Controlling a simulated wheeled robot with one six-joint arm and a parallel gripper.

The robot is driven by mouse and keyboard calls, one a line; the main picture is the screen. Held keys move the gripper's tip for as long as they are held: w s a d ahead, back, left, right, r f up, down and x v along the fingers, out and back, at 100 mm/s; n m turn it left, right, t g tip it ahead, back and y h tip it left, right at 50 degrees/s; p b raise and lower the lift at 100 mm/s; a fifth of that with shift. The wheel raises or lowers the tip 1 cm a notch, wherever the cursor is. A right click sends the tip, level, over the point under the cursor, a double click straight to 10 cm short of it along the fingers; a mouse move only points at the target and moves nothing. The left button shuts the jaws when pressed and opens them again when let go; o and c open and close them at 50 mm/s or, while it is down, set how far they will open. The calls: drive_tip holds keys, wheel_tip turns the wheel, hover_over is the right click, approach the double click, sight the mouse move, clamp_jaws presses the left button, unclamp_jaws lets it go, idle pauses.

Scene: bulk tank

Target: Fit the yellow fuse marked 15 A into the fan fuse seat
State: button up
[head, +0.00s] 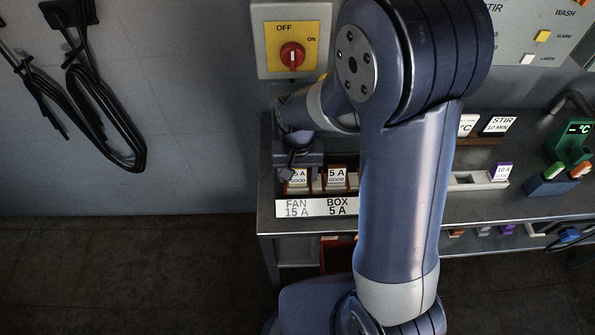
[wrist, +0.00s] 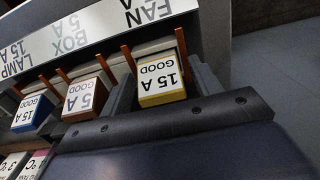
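The yellow fuse (wrist: 161,80), marked 15 A GOOD, sits between the two copper clips of the fan fuse seat (wrist: 154,48) in the wrist view, under the FAN label. Its label is upside down there. It looks in line with its neighbours; how deep it sits is hidden. My gripper (wrist: 165,95) is at the fuse, one dark finger on each side, with gaps showing between fingers and fuse. In the head view my gripper (head: 291,168) is low over the FAN position and partly covers the fuse's label (head: 298,177).
A brown 5 A fuse (wrist: 84,99) stands in the BOX seat, close beside the fan seat. A blue fuse (wrist: 32,112) stands beyond it. A red rotary switch (head: 292,55) is on the wall above. A white tray (head: 470,180) lies further right on the bench.

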sight(298, 170)
wheel_tip(298, 170, up, 12)
drive_tip(key=shift+r+p, duration=0.2)
drive_tip(key=shift+p, duration=0.5)
drive_tip(key=shift+f, duration=0.15)
wheel_tip(298, 170, down, 13)
drive_tip(key=shift+r+b, duration=0.1)
drive_tip(key=shift+b, duration=0.8)
drive_tip(key=shift+w+r+p, duration=0.1)
drive_tip(key=shift+r+p, duration=0.3)
drive_tip(key=shift+r, duration=1.2)
